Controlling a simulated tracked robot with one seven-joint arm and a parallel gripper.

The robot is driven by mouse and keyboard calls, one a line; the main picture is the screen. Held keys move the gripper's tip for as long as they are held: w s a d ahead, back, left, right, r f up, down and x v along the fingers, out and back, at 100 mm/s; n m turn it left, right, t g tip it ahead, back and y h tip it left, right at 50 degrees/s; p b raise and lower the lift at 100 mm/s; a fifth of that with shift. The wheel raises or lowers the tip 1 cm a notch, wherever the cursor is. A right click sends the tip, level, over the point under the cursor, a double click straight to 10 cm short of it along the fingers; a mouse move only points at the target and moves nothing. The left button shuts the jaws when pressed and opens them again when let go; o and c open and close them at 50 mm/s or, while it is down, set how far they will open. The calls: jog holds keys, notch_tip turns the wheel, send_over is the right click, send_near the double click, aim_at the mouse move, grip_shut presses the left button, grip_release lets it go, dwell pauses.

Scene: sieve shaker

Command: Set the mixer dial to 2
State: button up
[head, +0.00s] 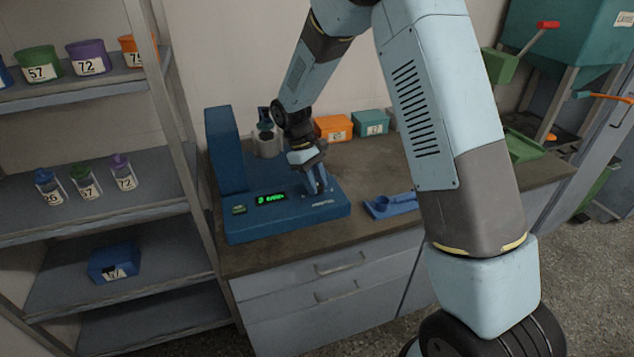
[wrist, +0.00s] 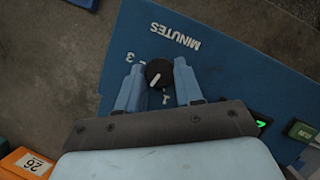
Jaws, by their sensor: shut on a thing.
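The blue mixer (head: 240,228) stands on the bench, with a lit green display (head: 270,199) on its front that I cannot read surely. Its black dial (wrist: 159,73) shows in the wrist view under the word MINUTES. The dial's white line points down and left, between the printed 3 and 1; a mark between them is hidden by a finger. My gripper (wrist: 159,68) has one finger on each side of the dial and is shut on it. In the head view my gripper (head: 318,185) is over the mixer's right front and hides the dial.
A blue holder (head: 388,206) lies right of the mixer. Orange (head: 333,128) and teal (head: 370,123) bins stand behind, with a grey container (head: 266,146) at the mixer's back. Shelves with labelled tubs and jars (head: 88,183) are at the left.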

jog(key=shift+w+r+m+g+y, duration=0.15)
jog(key=shift+m+y, duration=0.1)
jog(key=shift+m, duration=0.5)
jog(key=shift+w+f+m+g+y, duration=0.15)
jog(key=shift+m+y, duration=0.1)
jog(key=shift+m, duration=0.5)
jog(key=shift+r, duration=0.1)
jog(key=o, duration=1)
jog(key=shift+o, duration=0.2)
jog(key=v, duration=1.3)
jog(key=shift+w+r, duration=0.2)
